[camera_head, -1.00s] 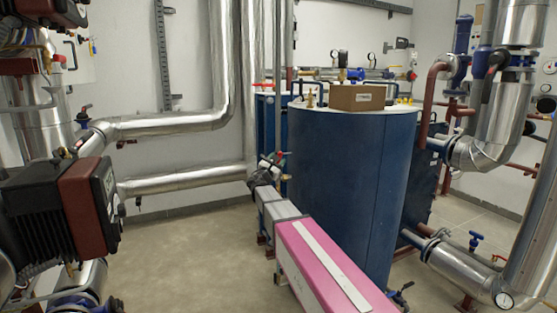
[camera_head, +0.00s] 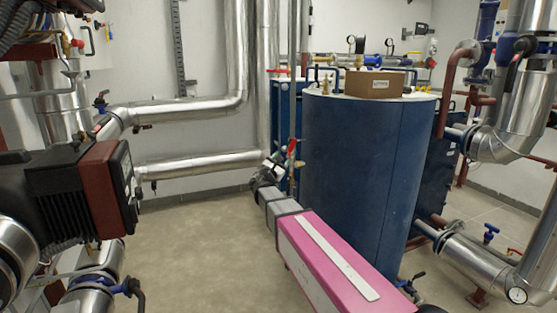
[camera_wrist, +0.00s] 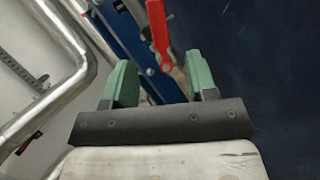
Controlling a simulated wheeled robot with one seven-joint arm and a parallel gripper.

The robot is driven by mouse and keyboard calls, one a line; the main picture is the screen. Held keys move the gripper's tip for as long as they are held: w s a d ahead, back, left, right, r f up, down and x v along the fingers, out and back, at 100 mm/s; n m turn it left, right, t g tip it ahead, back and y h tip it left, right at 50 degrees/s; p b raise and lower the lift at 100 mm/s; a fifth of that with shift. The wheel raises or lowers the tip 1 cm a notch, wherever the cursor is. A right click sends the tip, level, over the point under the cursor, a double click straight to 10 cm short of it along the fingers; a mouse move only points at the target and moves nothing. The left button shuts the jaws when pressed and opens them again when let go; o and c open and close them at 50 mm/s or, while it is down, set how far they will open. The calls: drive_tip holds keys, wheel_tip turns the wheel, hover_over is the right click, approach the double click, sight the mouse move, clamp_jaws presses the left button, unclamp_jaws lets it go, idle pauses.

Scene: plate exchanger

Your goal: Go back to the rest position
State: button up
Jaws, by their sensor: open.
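My gripper (camera_head: 283,157) is at the end of my arm, low in the middle of the head view, in front of the blue tank's left edge. It is small there, and its fingers are hard to make out. In the wrist view my gripper (camera_wrist: 158,60) has two green fingers spread apart, with nothing clamped between them. A red valve lever (camera_wrist: 159,35) shows beyond and between the fingertips. I cannot tell how far it is from them. A red handle also shows beside my gripper in the head view (camera_head: 292,147).
A large blue tank (camera_head: 350,165) with a cardboard box (camera_head: 374,85) on top stands right of my arm. Silver pipes (camera_head: 200,165) run along the back wall. A black and red pump (camera_head: 75,190) is close at left. Bare floor (camera_head: 200,245) lies between pump and arm.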

drive_tip(key=s+d+f+m+g+y, duration=0.1)
drive_tip(key=s+d+f+m+g, duration=0.55)
drive_tip(key=f, duration=0.35)
drive_tip(key=s+d+f+m+g+y, duration=0.1)
drive_tip(key=s+d+f+m+g, duration=0.5)
drive_tip(key=d+f, duration=0.25)
drive_tip(key=s+a+f+m+g+y, duration=0.2)
drive_tip(key=s+f+m+y, duration=0.3)
drive_tip(key=s+f, duration=0.2)
drive_tip(key=s+a+f+m+g+y, duration=0.2)
drive_tip(key=s+f+m+y, duration=0.4)
drive_tip(key=s, duration=0.5)
drive_tip(key=shift+a+f+g, duration=0.35)
drive_tip(key=shift+f+g, duration=0.1)
drive_tip(key=shift+g, duration=0.2)
